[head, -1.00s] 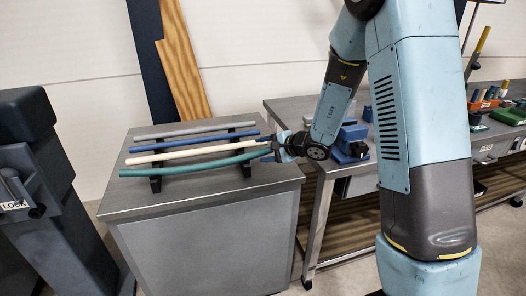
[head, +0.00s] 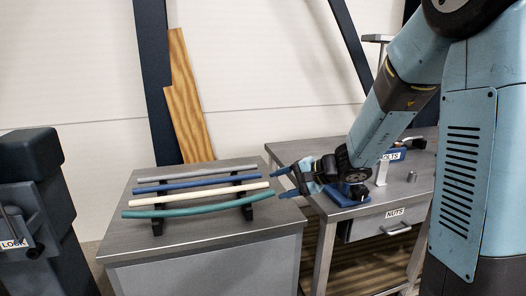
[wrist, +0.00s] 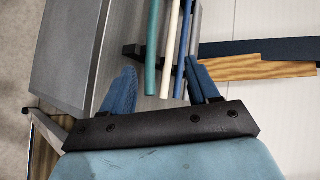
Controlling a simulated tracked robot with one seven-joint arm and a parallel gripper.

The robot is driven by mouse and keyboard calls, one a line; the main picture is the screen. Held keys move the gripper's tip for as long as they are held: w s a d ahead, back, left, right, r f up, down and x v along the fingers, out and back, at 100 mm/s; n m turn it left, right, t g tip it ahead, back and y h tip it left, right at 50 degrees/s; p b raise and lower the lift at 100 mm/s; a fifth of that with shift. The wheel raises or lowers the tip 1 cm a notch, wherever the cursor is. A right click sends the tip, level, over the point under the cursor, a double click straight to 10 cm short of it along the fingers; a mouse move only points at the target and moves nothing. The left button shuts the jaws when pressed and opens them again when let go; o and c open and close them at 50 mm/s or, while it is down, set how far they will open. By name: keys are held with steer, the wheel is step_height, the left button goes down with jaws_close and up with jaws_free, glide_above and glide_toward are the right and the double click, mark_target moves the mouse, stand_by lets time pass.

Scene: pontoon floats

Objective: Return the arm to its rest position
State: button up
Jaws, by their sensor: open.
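My gripper (head: 284,181) is open and empty, with two blue fingers. In the head view it hangs just right of the rods' right ends, apart from them. It also shows in the wrist view (wrist: 160,88), where the rod ends lie beyond and between the fingers. My arm reaches down from the upper right of the head view. On a grey cabinet (head: 130,240), a teal rod (head: 195,208), a cream rod (head: 198,193), a blue rod (head: 190,184) and a grey rod (head: 195,172) lie side by side on dark supports. The teal rod is bowed.
A workbench (head: 385,205) with a drawer marked NUTS (head: 395,213) and a blue vise-like tool (head: 345,195) stands right of the cabinet, under my gripper. A dark machine (head: 35,190) marked LOCK is at left. A wooden plank (head: 187,100) leans on the wall behind.

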steer(key=s+d+r+n+h, duration=0.3)
steer(key=s+d+r+h, duration=0.2)
steer(key=s+d, duration=0.3)
steer(key=s+d+r+n+h, duration=0.3)
steer(key=s+d+r+h, duration=0.3)
steer(key=s, duration=1.1)
steer(key=d, duration=0.3)
steer(key=shift+n, duration=0.3)
steer(key=shift+r, duration=0.1)
